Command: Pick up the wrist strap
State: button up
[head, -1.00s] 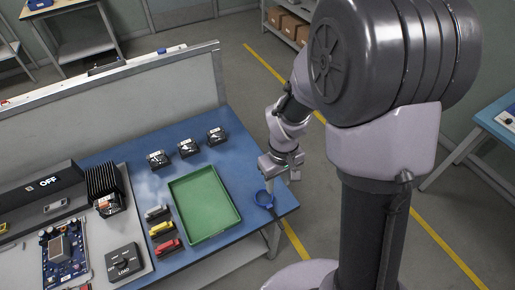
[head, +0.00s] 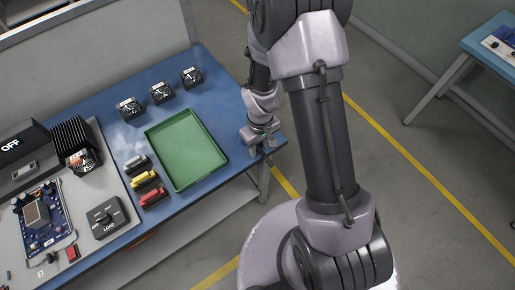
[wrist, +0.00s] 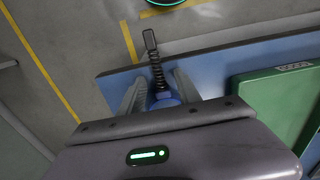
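The wrist strap is a blue band (wrist: 165,98) with a black coiled cord (wrist: 157,74) ending in a dark flat tip. It lies at the blue table's edge, with the cord pointing past that edge in the wrist view. My gripper (wrist: 160,92) is open, with one grey finger on each side of the band. Whether the fingers touch it cannot be told, and the gripper body hides part of the band. In the head view my gripper (head: 260,143) is down at the table's right corner and hides most of the strap.
A green tray (head: 222,161) lies just left of my gripper on the blue table (head: 225,88). Red, yellow and grey pieces sit left of the tray, and three small black devices (head: 161,93) stand behind it. Open floor lies right of the table.

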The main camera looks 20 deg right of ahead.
jog(key=shift+r, duration=0.1)
grip_shut()
